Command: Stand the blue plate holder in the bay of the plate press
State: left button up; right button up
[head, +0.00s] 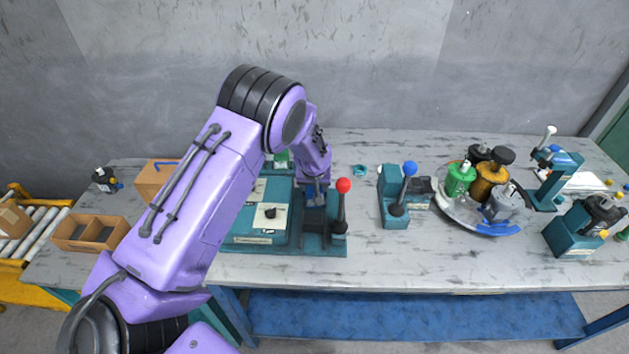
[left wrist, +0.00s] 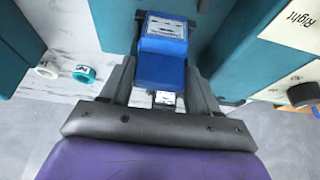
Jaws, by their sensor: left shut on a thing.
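The blue plate holder (left wrist: 162,68) shows in the left wrist view, with a white label on its face. My left gripper (left wrist: 160,92) is shut on it, one finger on each side. In the head view my left gripper (head: 316,196) points down over the plate press (head: 268,240), a teal machine with a red-knobbed lever (head: 342,205). The holder is between teal walls in the left wrist view; whether it touches the bay floor I cannot tell. In the head view the gripper largely hides the holder. My right gripper is not in view.
A teal unit with a blue-knobbed lever (head: 397,208) stands right of the press. Further right are a round tray (head: 455,216) of coloured parts and a teal stand (head: 548,185). A small teal ring (head: 360,170) lies behind. Open cardboard bins (head: 88,246) stand left.

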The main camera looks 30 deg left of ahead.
pick_arm(q)
jog(key=shift+s, duration=0.1)
jog(key=o, duration=1.4)
jog(key=shift+f, duration=0.15)
jog(key=shift+r, duration=0.35)
jog(key=shift+b+v, duration=1.1)
jog(key=shift+v, duration=4.75)
